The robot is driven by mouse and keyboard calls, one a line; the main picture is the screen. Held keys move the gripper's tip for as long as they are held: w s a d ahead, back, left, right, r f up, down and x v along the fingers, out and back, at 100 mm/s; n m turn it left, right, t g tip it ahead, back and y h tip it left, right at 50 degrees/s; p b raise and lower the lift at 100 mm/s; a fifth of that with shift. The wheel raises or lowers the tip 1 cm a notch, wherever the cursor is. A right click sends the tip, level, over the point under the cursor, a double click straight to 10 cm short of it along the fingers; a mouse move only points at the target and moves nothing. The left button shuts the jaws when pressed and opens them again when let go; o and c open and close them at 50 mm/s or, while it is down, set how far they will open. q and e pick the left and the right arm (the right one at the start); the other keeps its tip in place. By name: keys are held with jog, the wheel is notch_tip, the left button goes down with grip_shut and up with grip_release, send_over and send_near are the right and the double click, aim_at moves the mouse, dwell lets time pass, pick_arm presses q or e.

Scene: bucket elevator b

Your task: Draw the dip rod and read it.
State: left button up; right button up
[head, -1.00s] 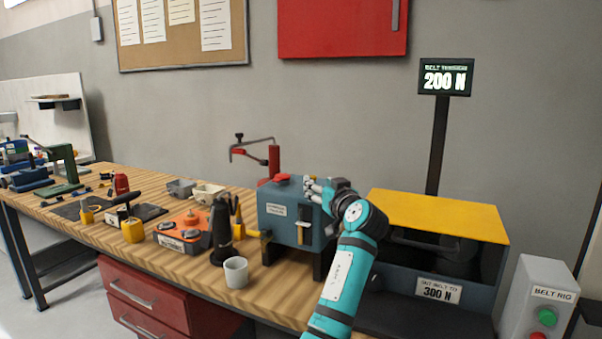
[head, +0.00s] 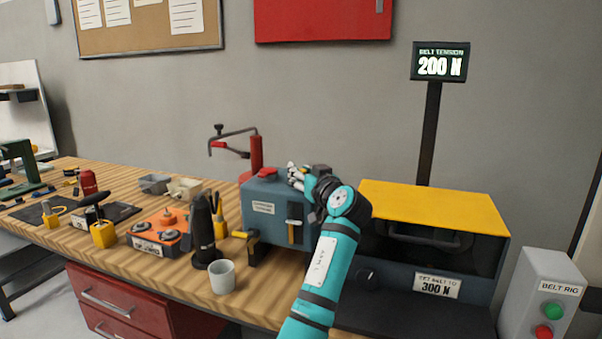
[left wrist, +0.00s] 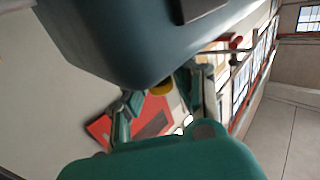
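The blue-grey gearbox (head: 267,209) stands on the bench, with a red cap (head: 268,172) on top and a sight strip (head: 295,223) on its front. My left gripper (head: 297,175) is at the top right edge of the gearbox. In the left wrist view its two fingers (left wrist: 160,98) are apart. A small yellow thing (left wrist: 161,88) shows between them, partly hidden by the gearbox (left wrist: 130,35); it may be the dip rod's handle. I cannot tell if the fingers touch it. My right gripper is in neither view.
The yellow-topped belt rig (head: 430,205) stands close right of my arm. The front bench edge is mostly clear.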

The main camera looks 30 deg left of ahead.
pick_arm(q)
grip_shut()
jog(key=shift+w+a, duration=0.1)
notch_tip(320, 180, up, 10)
jog(key=p, duration=0.4)
jog(key=shift+w+a+f, duration=0.1)
jog(key=shift+w+f, duration=0.05)
jog(key=shift+f, duration=0.05)
